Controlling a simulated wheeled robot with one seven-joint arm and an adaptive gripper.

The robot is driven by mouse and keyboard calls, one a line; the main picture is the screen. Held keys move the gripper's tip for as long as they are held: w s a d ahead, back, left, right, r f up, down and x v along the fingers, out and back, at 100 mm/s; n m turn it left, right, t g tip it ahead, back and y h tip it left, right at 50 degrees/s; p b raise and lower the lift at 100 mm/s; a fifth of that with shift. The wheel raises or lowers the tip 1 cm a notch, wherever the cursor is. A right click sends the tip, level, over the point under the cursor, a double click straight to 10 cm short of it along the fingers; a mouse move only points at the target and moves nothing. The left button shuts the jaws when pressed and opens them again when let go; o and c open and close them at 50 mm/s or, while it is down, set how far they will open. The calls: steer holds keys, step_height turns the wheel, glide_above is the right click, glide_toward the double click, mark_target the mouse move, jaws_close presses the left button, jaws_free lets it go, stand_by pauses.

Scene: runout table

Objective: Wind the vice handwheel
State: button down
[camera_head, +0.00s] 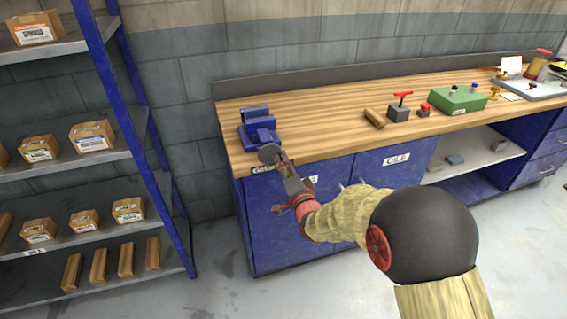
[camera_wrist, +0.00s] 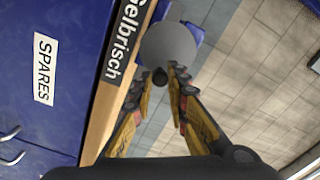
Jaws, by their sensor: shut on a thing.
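The blue vice (camera_head: 258,126) stands at the left end of the wooden bench top. Its handwheel (camera_head: 268,153) is a round grey disc on the bench's front side, and it fills the upper middle of the wrist view (camera_wrist: 170,46). A small dark crank knob (camera_wrist: 160,76) sticks out from the near rim of the wheel. My gripper (camera_head: 282,168) reaches the wheel from the front right. In the wrist view its fingertips (camera_wrist: 158,86) are on either side of the knob, shut on it. The wheel hides most of the vice there.
The bench top (camera_head: 310,128) is bare right of the vice, up to a wooden block (camera_head: 375,117), a grey box with a red handle (camera_head: 399,112) and a green box (camera_head: 457,101). A blue shelf rack (camera_head: 150,150) with cartons stands left of the bench.

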steer(key=shift+r, duration=0.1)
steer(key=shift+a+r+n, duration=0.1)
steer(key=shift+r+n, duration=0.15)
steer(key=shift+n, duration=0.6)
steer(key=shift+r+n, duration=0.2)
steer(key=shift+n, duration=0.65)
steer(key=shift+a+r+n, duration=0.1)
steer(key=shift+r+n, duration=0.1)
steer(key=shift+n, duration=0.7)
steer(key=shift+a+r+n, duration=0.1)
steer(key=shift+r+n, duration=0.1)
steer(key=shift+n, duration=0.7)
steer(key=shift+s+a+r+n, duration=0.1)
steer(key=shift+a+r+n, duration=0.1)
steer(key=shift+n, duration=0.65)
steer(key=shift+s+a+r+n, duration=0.1)
steer(key=shift+a+r+n, duration=0.05)
steer(key=shift+n, duration=0.7)
steer(key=shift+a+r+n, duration=0.15)
steer(key=shift+a+n, duration=0.05)
steer(key=shift+n, duration=0.65)
steer(key=shift+a+r+n, duration=0.1)
steer(key=shift+a+n, duration=0.05)
steer(key=shift+n, duration=0.7)
